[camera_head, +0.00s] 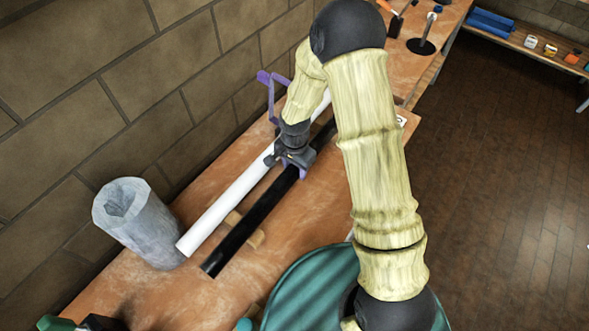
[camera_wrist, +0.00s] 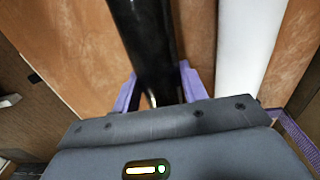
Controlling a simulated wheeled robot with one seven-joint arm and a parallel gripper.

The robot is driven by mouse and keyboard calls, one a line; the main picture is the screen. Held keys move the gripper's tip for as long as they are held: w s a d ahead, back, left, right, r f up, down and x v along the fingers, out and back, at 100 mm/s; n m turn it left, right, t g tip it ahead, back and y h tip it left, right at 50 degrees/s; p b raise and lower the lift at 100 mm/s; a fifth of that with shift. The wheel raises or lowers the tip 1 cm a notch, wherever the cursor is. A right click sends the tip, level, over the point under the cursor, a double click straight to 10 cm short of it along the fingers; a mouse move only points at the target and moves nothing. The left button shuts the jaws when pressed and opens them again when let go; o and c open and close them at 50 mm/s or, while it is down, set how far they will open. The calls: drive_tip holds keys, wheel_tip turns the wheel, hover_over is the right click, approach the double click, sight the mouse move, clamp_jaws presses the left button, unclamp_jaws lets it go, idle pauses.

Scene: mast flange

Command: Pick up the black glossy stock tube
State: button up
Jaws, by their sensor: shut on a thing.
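The black glossy stock tube (camera_head: 245,231) lies lengthwise along the wooden bench, beside a white tube (camera_head: 222,212) that runs parallel on its left. In the wrist view the black tube (camera_wrist: 146,38) runs up from between the purple fingers. My gripper (camera_head: 296,167) is shut on the black tube partway along its length, with one finger on each side of it in the wrist view (camera_wrist: 158,90). The white tube (camera_wrist: 248,45) is to the right there, apart from the fingers. My arm hides the far part of the black tube.
A grey, rough cylindrical container (camera_head: 140,222) stands by the brick wall near the white tube's near end. A purple bracket (camera_head: 270,92) stands behind my wrist. Open floor (camera_head: 490,180) is at the right.

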drive_tip(key=shift+r, duration=0.15)
wheel_tip(320, 180, up, 18)
drive_tip(key=b, duration=0.2)
drive_tip(key=shift+b, duration=0.35)
drive_tip(key=shift+a, duration=0.1)
idle(0.5)
